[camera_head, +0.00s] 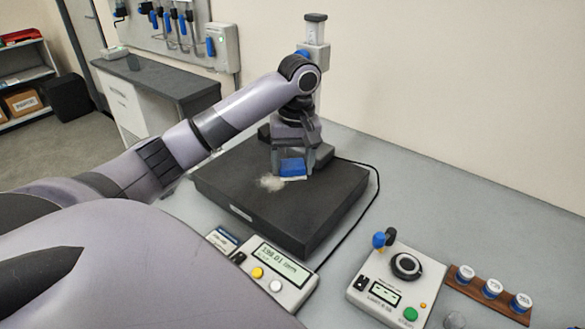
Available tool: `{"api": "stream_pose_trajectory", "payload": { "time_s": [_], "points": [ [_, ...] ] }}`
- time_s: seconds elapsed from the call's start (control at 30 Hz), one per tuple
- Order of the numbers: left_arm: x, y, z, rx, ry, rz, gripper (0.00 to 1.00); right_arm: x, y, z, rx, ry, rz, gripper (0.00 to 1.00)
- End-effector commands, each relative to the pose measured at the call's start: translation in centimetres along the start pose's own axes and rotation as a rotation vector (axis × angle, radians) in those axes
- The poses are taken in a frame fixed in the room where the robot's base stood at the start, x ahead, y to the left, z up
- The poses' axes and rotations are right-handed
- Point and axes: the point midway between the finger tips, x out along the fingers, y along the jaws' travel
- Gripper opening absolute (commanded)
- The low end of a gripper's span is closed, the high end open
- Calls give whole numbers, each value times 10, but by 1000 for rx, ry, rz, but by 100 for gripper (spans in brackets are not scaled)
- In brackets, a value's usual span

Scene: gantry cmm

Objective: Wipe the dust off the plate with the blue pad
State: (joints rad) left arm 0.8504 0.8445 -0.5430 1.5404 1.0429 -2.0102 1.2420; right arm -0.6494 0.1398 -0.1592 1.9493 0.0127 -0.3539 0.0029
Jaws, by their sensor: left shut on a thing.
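The dark granite-like plate (236,200) lies on the grey bench. A pale patch of dust (271,183) shows on its top, just left of the blue pad. My left gripper (292,166) points down over the plate and is shut on the blue pad (292,168). The pad has a pale underside and sits at or very near the plate's surface; I cannot tell for sure that it touches. The fingers and arm hide part of the plate behind. My right gripper is not in view.
A height gauge column (315,55) stands on the plate behind my gripper. A display box (270,275) stands in front of the plate. A control box with a knob (398,283) and a wooden rack of small jars (490,289) stand to the right. A black cable curves along the plate's right side.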

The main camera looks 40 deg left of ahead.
Motion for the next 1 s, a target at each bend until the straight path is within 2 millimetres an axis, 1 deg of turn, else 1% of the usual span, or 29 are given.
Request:
{"api": "stream_pose_trajectory", "payload": {
  "time_s": [0.1,0.37,0.47,0.7,0.8,1.0],
  "points": [
    [-4,-1,0,0,0,-1,39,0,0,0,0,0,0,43],
    [-5,-1,0,0,-1,-1,39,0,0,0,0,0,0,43],
    [-10,-1,0,0,2,0,39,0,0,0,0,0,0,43],
    [-31,-2,-1,-1,2,1,39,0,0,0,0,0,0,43],
    [-34,-3,0,-2,0,-1,39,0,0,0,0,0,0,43],
    [-34,-3,0,-1,-2,-1,39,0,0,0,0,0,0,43]
  ]
}}
